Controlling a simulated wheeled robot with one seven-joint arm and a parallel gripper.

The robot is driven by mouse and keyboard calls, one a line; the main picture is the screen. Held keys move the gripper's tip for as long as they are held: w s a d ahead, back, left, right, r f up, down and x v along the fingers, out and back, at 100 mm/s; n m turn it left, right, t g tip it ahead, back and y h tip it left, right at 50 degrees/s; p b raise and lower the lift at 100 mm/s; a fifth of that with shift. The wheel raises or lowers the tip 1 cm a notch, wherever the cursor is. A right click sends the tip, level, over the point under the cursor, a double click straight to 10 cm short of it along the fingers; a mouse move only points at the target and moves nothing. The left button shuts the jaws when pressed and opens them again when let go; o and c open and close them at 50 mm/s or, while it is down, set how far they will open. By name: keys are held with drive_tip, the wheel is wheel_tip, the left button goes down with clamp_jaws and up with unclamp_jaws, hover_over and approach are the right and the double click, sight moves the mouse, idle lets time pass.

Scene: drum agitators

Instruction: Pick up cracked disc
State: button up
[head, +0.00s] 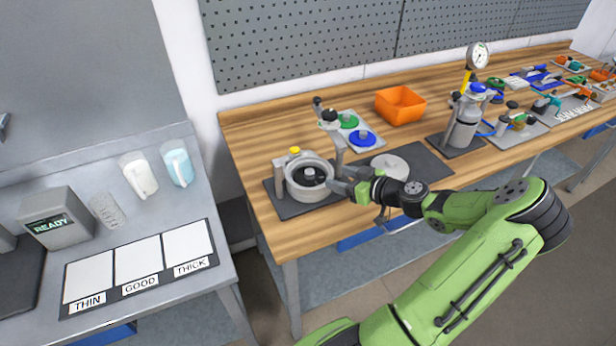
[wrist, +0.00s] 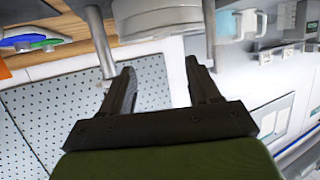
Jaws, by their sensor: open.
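A grey open drum (head: 309,183) stands on a dark base plate on the wooden bench. Inside it is a dark round part with a knob (head: 310,175); I cannot tell whether this is the cracked disc. A green disc (head: 348,120) and a blue disc (head: 362,138) lie on a light tray behind the drum. No crack can be made out on any disc. My gripper (head: 345,181) is at the drum's right side in the head view. In the wrist view my gripper (wrist: 163,78) is open with nothing between its fingers, and the drum's grey wall (wrist: 155,18) is beyond them.
An upright post (head: 338,155) stands at the drum's back right. A pale round lid-like plate (head: 390,167) lies on a dark mat beside my arm. An orange bin (head: 400,105) and a gauge stand (head: 466,118) are farther back. A grey table with labelled pads (head: 140,261) is at left.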

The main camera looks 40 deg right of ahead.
sight(310, 172)
drive_tip(key=x, duration=1)
drive_tip(key=shift+a+f+p, duration=0.25)
drive_tip(key=shift+f+p, duration=0.05)
drive_tip(key=shift+s, duration=0.2)
drive_tip(key=shift+c, duration=0.5)
drive_tip(key=shift+r, duration=0.1)
clamp_jaws()
